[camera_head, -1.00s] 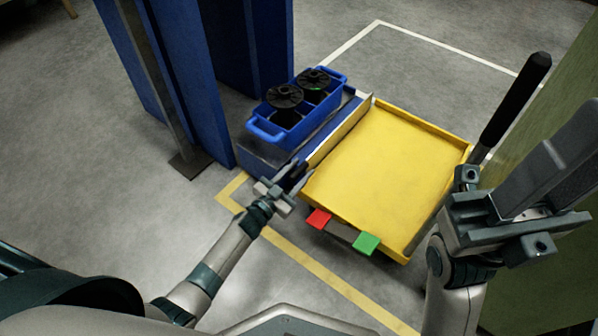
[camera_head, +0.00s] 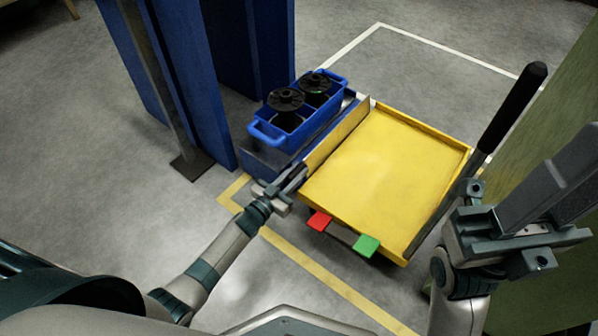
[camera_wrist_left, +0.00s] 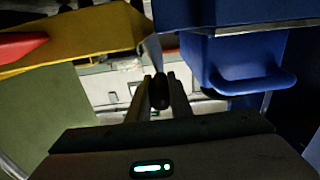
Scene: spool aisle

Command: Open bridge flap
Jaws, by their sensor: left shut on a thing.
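The bridge flap (camera_head: 338,132) is a narrow yellowish plate along the left edge of the yellow platform (camera_head: 385,170). It stands up at a tilt beside the blue shelf. My left gripper (camera_head: 292,180) is at the flap's near end. In the left wrist view its fingers (camera_wrist_left: 160,98) are shut around a small dark knob (camera_wrist_left: 159,92), just below the flap's thin edge. How the knob joins the flap is hard to see. My right gripper (camera_head: 548,190) is at the right, beside the platform and away from the flap; its jaw gap does not show clearly.
A blue crate (camera_head: 268,134) with two black spools (camera_head: 286,99) sits on the shelf left of the flap. Blue uprights (camera_head: 205,80) stand behind it. Red (camera_head: 319,221) and green (camera_head: 366,245) pedals are at the platform's front. A black-handled lever (camera_head: 512,105) rises at right.

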